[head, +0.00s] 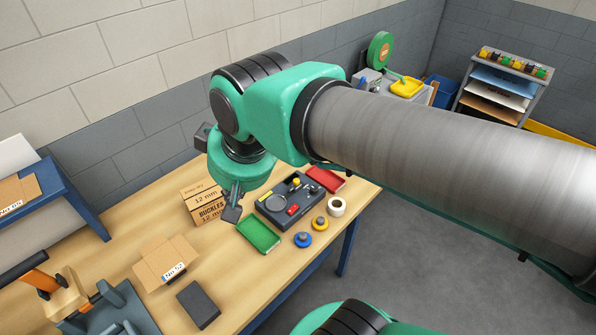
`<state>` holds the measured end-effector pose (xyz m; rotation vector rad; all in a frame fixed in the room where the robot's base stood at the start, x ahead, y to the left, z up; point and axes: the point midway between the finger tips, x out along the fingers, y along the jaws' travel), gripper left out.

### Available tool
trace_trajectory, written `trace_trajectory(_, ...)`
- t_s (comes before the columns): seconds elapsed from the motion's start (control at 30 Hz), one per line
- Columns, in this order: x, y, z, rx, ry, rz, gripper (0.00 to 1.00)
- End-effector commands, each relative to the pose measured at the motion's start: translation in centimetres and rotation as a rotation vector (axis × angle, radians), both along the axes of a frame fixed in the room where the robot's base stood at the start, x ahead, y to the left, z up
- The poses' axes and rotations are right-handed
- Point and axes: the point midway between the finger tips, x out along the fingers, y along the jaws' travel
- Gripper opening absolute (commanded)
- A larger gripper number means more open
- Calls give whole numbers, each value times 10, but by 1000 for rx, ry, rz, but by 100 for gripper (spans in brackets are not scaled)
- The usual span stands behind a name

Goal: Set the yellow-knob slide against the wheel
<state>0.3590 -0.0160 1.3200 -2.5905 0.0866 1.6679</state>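A dark fixture (268,212) lies on the wooden workbench near its far edge. On it are a small yellow knob (296,181), a round grey disc (276,203) that may be the wheel, and a small red part (292,210). The yellow knob is up and right of the disc, apparently apart from it. The slide under the knob is too small to make out. My gripper (232,206) points down just left of the fixture, above the bench near the green tray. Its fingers are small and seen edge-on, so I cannot tell whether they are open.
A green tray (259,235) and a red tray (327,179) flank the fixture. Cardboard boxes (203,203) stand left, an open carton (165,262) and dark block (198,304) nearer.

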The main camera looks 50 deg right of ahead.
Motion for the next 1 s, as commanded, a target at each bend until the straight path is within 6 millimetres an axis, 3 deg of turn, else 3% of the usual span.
trace_trajectory(0.53,78,-57,9,62,153,-196,0)
trace_trajectory(1.0,141,-123,-8,127,280,-363,0)
